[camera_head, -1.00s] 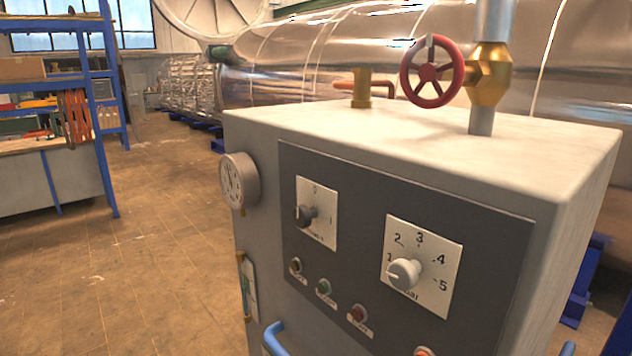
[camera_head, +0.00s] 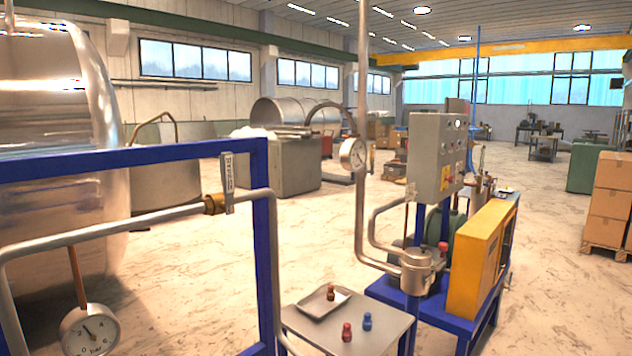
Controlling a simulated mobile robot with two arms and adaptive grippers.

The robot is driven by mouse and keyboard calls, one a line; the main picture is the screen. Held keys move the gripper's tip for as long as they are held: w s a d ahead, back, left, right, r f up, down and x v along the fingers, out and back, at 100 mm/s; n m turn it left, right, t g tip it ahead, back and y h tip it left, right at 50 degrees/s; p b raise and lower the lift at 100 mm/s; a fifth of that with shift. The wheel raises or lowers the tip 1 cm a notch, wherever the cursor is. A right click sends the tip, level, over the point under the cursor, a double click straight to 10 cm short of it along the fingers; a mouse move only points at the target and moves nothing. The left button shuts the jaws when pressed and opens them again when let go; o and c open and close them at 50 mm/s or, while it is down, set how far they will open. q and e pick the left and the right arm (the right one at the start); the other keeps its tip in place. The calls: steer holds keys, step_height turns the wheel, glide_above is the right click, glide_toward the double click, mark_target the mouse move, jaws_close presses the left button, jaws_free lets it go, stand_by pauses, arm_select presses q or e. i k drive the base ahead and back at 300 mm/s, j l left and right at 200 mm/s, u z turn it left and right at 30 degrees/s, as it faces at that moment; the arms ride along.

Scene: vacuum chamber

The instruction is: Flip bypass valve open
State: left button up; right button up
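The bypass valve has a small brass body (camera_head: 213,204) on a grey pipe (camera_head: 150,217) that runs along a blue frame, left of centre. Its flat grey lever (camera_head: 228,180) stands nearly upright, across the run of the pipe, with lettering on it that is hard to read. Neither of my grippers is in view, and nothing touches the lever.
A blue frame post (camera_head: 265,250) stands right beside the valve. A gauge (camera_head: 90,330) hangs at lower left. A small table (camera_head: 370,335) carries a tray (camera_head: 318,301) and small red and blue parts. A pump unit with a grey control box (camera_head: 432,155) stands to the right.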

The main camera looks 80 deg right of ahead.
mark_target(228, 187)
steer(key=z, duration=2)
steer(key=l+u, duration=0.25)
steer(key=u, duration=0.15)
steer(key=l+u, duration=0.25)
steer(key=u, duration=0.15)
steer(key=l+u, duration=0.4)
steer(key=j, duration=0.1)
